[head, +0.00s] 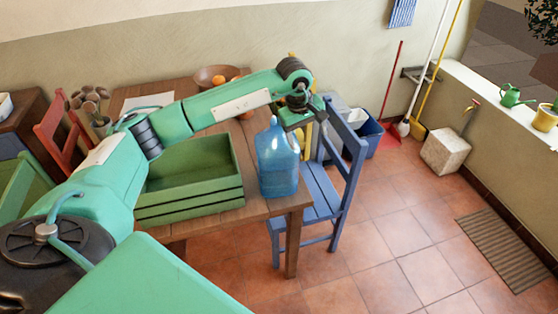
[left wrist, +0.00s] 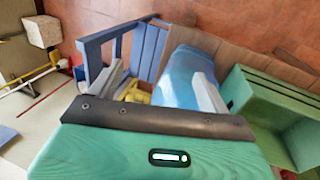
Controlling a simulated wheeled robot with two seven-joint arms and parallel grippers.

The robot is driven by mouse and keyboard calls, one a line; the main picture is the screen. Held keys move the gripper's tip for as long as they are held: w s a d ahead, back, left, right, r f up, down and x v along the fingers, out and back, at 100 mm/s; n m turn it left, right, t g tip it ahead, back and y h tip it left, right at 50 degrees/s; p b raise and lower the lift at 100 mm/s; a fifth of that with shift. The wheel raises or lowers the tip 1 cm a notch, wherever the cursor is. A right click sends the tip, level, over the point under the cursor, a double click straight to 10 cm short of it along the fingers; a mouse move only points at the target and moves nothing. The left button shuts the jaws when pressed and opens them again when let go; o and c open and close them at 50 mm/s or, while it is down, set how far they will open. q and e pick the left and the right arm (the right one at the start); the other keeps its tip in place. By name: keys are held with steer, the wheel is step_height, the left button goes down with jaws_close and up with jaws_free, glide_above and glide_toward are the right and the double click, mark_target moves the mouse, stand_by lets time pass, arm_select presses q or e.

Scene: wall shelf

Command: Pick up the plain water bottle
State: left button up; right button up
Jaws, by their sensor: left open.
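The plain water bottle (head: 278,165) is a large clear blue jug standing upright on the wooden table's near right corner. My left gripper (head: 306,122) is above and just right of the bottle's top in the head view, with its jaws open. In the left wrist view the bottle (left wrist: 178,72) lies ahead of the open left gripper (left wrist: 160,88), and the right-hand finger overlaps its side. I see no clear grip; whether the finger touches the bottle cannot be told. My right gripper is not in view.
A green wooden crate (head: 190,198) stands on the table left of the bottle. A blue chair (head: 320,190) is close against the table's right side. A bowl with oranges (head: 212,78) sits at the back. The tiled floor (head: 410,225) to the right is largely free.

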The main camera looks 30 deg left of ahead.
mark_target(277, 122)
arm_select(q)
steer(key=a+r+m+y, duration=0.2)
steer(key=a+r+y, duration=0.3)
steer(key=a+r, duration=0.35)
steer(key=shift+t, duration=0.4)
steer(key=p+x, duration=0.1)
steer(key=x, duration=0.2)
steer(key=p+x, duration=0.1)
steer(key=x, duration=0.2)
steer(key=p+x, duration=0.1)
steer(key=x, duration=0.2)
steer(key=shift+s+d+f, duration=0.1)
steer(key=shift+s+f, duration=0.05)
steer(key=shift+s, duration=0.1)
steer(key=shift+w+a+f+p, duration=0.2)
steer(key=shift+w+f+p, duration=0.05)
steer(key=shift+f+p, duration=0.25)
steer(key=p+x, duration=0.1)
steer(key=x, duration=0.2)
steer(key=shift+w+f+p, duration=0.1)
steer(key=shift+f+p, duration=0.05)
steer(key=shift+p, duration=0.25)
steer(key=shift+w+a+f, duration=0.1)
steer(key=shift+a+f, duration=0.05)
steer(key=shift+f, duration=0.25)
steer(key=c, duration=1.4)
steer(key=shift+c, duration=0.4)
steer(key=shift+r, duration=0.15)
